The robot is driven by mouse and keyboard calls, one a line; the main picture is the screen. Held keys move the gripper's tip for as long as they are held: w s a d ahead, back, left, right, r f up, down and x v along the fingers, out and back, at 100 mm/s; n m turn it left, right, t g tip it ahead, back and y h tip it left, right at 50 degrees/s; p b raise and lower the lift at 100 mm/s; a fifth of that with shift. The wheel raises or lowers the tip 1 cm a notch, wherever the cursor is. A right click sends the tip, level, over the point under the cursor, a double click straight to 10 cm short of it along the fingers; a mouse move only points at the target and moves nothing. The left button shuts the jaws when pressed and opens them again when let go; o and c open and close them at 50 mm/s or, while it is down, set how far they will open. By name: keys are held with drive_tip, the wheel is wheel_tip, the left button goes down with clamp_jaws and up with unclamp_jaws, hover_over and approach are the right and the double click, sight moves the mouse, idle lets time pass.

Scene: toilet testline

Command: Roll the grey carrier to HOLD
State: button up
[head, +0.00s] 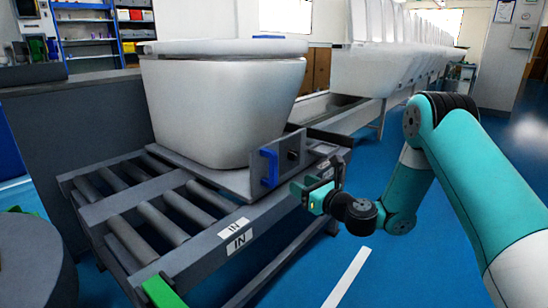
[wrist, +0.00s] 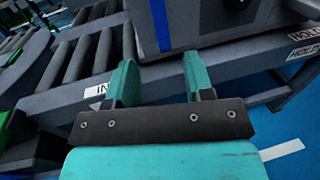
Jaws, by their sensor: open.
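The grey carrier (head: 222,178) is a flat plate on the roller conveyor, with a white toilet (head: 222,105) on it. My gripper (head: 305,190) is just right of the blue handle in the head view. White HOLD labels (wrist: 304,50) are on the rail at the right of the wrist view.
The roller conveyor's rail (head: 190,260) bears IN labels (head: 235,239); bare rollers (head: 150,215) lie left of the carrier. A green part (head: 163,292) is at the rail's near end. A row of white toilets (head: 385,65) stands behind. Blue floor at right is open.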

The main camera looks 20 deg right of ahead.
sight(276, 171)
drive_tip(key=p+x, duration=0.7)
drive_tip(key=x, duration=0.5)
drive_tip(key=shift+w+a+f, duration=0.1)
drive_tip(key=shift+w+a, duration=0.1)
drive_tip(key=shift+w, duration=0.05)
clamp_jaws()
